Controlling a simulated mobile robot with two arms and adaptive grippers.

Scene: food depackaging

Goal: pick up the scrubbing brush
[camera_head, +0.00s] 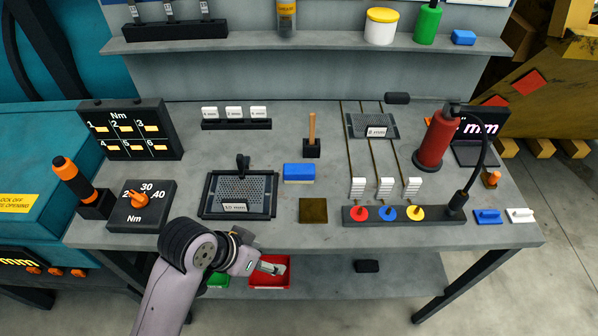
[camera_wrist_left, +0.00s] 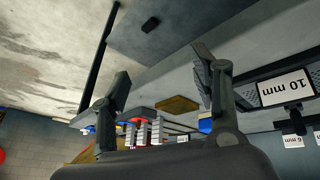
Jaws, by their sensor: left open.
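My left gripper (camera_head: 268,267) is open in front of the bench's front edge, left of the middle. In the left wrist view its two fingers (camera_wrist_left: 163,72) are spread with nothing between them. No label marks the scrubbing brush, and I cannot tell for sure which thing it is. A wooden handle (camera_head: 312,128) stands upright in a black block (camera_head: 312,149) at mid-bench. A blue and white block (camera_head: 298,173) lies below it. Small blue (camera_head: 488,217) and white (camera_head: 520,215) handled pieces lie at the right front. The gripper touches none of these. My right gripper is out of view.
A red bin (camera_head: 283,279) stands on the lower shelf. Bare bench lies around the brown square.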

